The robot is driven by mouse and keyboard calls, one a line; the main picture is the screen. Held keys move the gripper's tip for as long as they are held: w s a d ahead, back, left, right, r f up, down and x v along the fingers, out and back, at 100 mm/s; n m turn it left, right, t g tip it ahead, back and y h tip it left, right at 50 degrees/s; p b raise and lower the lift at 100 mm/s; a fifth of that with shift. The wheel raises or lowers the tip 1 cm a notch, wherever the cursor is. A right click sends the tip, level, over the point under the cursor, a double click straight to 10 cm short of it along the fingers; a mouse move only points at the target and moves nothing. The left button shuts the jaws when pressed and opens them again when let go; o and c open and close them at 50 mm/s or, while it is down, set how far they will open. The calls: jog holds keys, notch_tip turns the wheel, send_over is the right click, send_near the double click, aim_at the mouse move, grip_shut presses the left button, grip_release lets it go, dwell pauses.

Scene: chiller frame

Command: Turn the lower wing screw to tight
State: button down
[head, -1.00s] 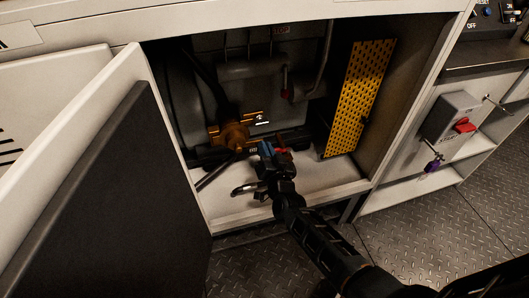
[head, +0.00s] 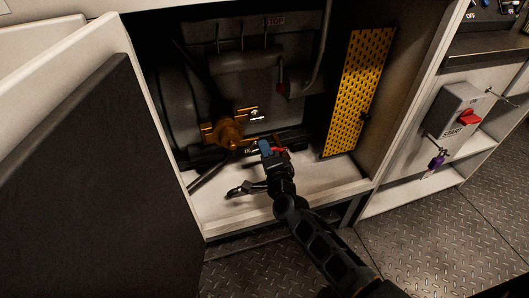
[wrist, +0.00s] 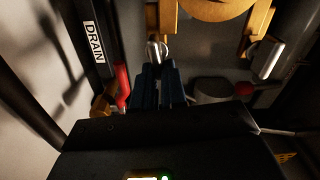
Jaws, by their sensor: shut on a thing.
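In the wrist view my gripper (wrist: 160,84) has its dark fingers together on a silver wing screw (wrist: 156,49), which I take for the lower one. Only its far end shows beyond the fingertips, so its turn angle is hard to tell. A second silver wing screw (wrist: 267,57) sits apart to the right, beside the brass-coloured part (wrist: 222,9). In the head view my gripper (head: 265,148) reaches into the open cabinet, just below and right of the brass-coloured fitting (head: 229,131). The held screw is hidden there.
A red handle (wrist: 122,86) is close left of the fingers, by a DRAIN label (wrist: 94,42). A yellow perforated panel (head: 357,92) stands right inside the cabinet. The open door (head: 80,150) is at left. A switch box with a red knob (head: 467,117) is outside at right.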

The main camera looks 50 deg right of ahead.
jog(key=shift+f+m+b, duration=0.2)
jog(key=shift+m+b, duration=0.2)
jog(key=shift+m, duration=0.5)
jog(key=c, duration=1.2)
grip_release()
jog(key=shift+p+v, duration=0.5)
jog(key=shift+v, duration=3.4)
